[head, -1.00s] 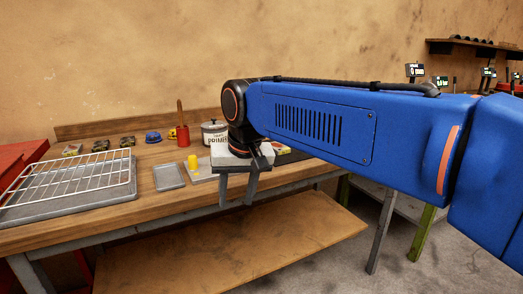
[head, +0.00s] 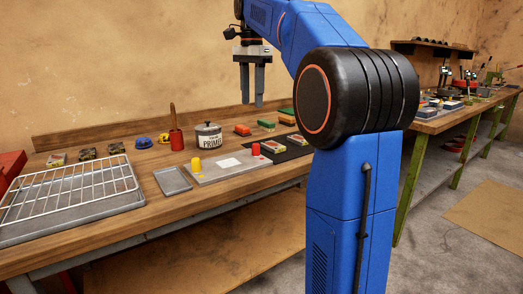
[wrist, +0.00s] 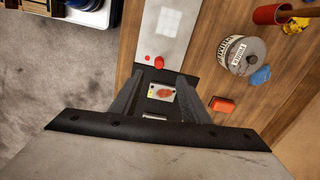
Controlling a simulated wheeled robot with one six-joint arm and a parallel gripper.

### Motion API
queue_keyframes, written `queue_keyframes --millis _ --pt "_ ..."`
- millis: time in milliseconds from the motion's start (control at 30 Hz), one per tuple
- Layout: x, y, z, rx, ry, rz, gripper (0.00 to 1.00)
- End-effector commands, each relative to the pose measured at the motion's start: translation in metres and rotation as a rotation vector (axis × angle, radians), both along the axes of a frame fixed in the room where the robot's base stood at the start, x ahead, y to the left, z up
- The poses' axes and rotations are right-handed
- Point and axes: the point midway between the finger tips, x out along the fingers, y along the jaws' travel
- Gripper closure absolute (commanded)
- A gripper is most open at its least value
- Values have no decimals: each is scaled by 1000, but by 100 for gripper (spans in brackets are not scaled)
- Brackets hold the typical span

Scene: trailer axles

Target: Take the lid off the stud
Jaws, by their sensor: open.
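A grey metal plate (head: 215,172) lies on the bench with a yellow cap-like cylinder (head: 195,164) at its left end and a red one (head: 256,149) at its right end. I cannot tell whether either is a lid on a stud. A pot marked PRIMER (head: 208,137), with a lid on top, stands behind the plate. My gripper (head: 252,99) is open and empty, pointing down, well above the bench. In the wrist view the red cylinder (wrist: 158,62) shows just ahead of the open fingers (wrist: 161,78), and a small printed piece (wrist: 160,93) shows between them, below.
A wire rack (head: 75,188) on a tray fills the bench's left end. A small empty tray (head: 172,180) lies beside the plate. A red cup with a handle (head: 176,139), orange block (head: 242,130) and dark mat (head: 284,152) are nearby. Another bench stands right.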

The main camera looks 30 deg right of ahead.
Motion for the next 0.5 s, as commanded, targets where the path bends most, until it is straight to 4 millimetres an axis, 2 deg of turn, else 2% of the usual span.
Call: queue_keyframes --millis 167,267,500 --pt "11 -11 7 5 16 -70 58" --pt "12 -12 2 7 20 -78 58" --pt "11 -12 -35 7 22 -77 58"
